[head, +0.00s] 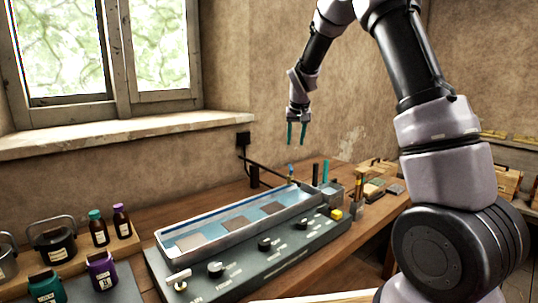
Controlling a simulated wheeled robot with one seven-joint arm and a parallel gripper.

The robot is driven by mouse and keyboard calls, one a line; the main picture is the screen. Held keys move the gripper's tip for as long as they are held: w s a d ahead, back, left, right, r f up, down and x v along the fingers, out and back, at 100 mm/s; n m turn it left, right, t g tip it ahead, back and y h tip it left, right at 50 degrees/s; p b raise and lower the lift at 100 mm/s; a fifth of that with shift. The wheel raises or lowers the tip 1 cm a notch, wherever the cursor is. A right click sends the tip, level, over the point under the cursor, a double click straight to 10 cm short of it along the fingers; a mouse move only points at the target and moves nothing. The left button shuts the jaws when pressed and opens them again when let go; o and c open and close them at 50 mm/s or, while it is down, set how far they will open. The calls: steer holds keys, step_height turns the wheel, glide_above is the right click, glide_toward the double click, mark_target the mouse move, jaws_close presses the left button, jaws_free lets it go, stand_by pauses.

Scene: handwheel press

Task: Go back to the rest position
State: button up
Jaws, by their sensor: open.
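My gripper (296,134) hangs in the air with its two teal fingers pointing down and apart. It is open and nothing shows between the fingers. It is above the back of the workbench, clear of everything below. My arm rises at the right of the head view, bends over the top edge and comes down to the gripper. Part of the upper arm is cut off by the top of the picture.
A long metal tray (160,239) holding flat plates stands on a grey control panel (290,262) with knobs. Bottles, such as a purple one (102,271), stand at the lower left. The window sill (120,135) is behind.

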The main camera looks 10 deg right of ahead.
steer(key=s+d+r+m+y, duration=0.1)
steer(key=s+d+r, duration=0.2)
steer(key=s+r, duration=0.7)
steer(key=s+d+r+m+t, duration=0.1)
steer(key=s+r, duration=0.1)
steer(key=s, duration=1.2)
steer(key=s+d+r+m+t+y, duration=0.1)
steer(key=s+r, duration=0.2)
steer(key=s, duration=1.1)
steer(key=shift+d+r+t, duration=0.25)
steer(key=shift+t, duration=0.05)
stand_by(3.9)
